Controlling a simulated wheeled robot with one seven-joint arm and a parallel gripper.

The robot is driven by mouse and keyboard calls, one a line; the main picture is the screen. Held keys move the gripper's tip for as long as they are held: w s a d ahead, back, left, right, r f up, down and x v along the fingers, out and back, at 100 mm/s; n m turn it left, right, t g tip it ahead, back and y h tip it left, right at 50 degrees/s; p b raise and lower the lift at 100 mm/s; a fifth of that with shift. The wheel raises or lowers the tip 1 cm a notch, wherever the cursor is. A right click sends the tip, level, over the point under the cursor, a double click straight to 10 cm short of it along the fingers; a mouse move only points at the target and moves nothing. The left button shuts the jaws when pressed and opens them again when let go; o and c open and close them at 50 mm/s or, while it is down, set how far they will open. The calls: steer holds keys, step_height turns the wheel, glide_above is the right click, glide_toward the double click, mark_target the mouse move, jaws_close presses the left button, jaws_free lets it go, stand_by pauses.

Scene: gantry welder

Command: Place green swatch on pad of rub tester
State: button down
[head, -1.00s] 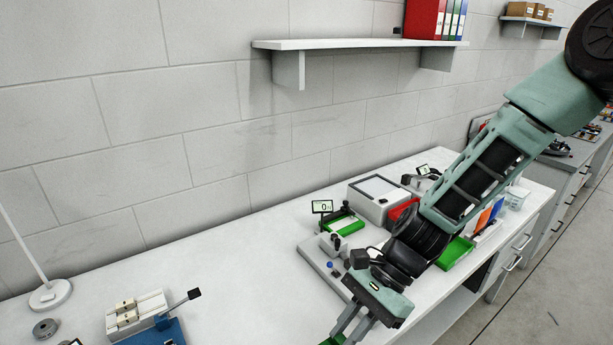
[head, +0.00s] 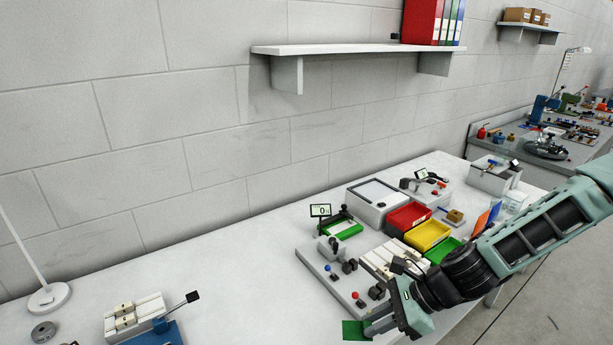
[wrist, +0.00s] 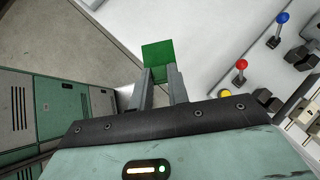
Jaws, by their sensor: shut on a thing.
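I cannot tell for sure which device is the rub tester. A device with a display and an arm (head: 426,184) stands at the back right. A blue-based device with pale blocks and a black-tipped lever (head: 150,325) is at the front left. No pad is clearly seen.
A grey plate with red and blue knobs (head: 326,277) lies beside my gripper. Red (head: 409,216), yellow (head: 428,235) and green bins stand behind my arm. A small display (head: 320,210) stands by a green tray. The left-middle tabletop (head: 230,285) is clear.

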steer(key=w+d+f+m+t+h, duration=0.1)
steer(key=w+d+m+t+h, duration=0.4)
steer(key=d+m, duration=0.4)
steer(key=w+d+m+t+h, duration=0.4)
steer(key=w+d+m, duration=0.2)
steer(key=d+m, duration=0.3)
step_height(320, 180, down, 10)
steer(key=b, duration=1)
steer(key=shift+n, duration=0.3)
steer(key=s, duration=0.1)
steer(key=s+r, duration=0.1)
steer(key=s, duration=0.2)
steer(key=shift+s+d+r, duration=0.2)
steer(key=shift+d+r, duration=0.15)
steer(key=shift+r, duration=0.05)
